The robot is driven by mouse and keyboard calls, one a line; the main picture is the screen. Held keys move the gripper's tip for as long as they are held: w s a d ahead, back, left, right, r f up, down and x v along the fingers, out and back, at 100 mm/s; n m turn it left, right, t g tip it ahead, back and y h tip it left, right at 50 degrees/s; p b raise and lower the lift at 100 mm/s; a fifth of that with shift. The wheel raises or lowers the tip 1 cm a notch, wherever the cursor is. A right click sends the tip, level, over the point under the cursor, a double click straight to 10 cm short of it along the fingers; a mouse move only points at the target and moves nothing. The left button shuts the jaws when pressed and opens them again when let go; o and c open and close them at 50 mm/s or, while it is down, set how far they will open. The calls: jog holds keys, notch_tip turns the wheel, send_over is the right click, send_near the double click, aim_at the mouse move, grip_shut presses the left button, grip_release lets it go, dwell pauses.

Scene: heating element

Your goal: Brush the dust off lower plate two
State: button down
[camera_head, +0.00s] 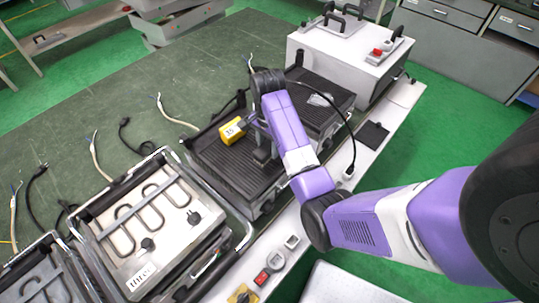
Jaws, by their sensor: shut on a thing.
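A dark ribbed lower plate (225,165) lies in an open unit at the middle of the bench. A bare plate with a bent heating element, marked "three" (143,278), is in the unit to its left. My gripper (248,124) is over the dark ribbed plate and shut on a yellow block (232,131) with dark marks. The block is at or just above the plate; I cannot tell whether it touches. My arm and the gripper hide the plate's right part. I cannot make out dust or bristles.
Another dark ribbed plate (335,93) lies to the right, beside a white box unit (345,55) with handles and a red button. Loose cables (170,112) lie on the green bench (150,80). A red switch (262,277) is on the front strip.

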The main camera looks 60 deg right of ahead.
jog(key=shift+r, duration=1)
jog(key=shift+f, duration=0.1)
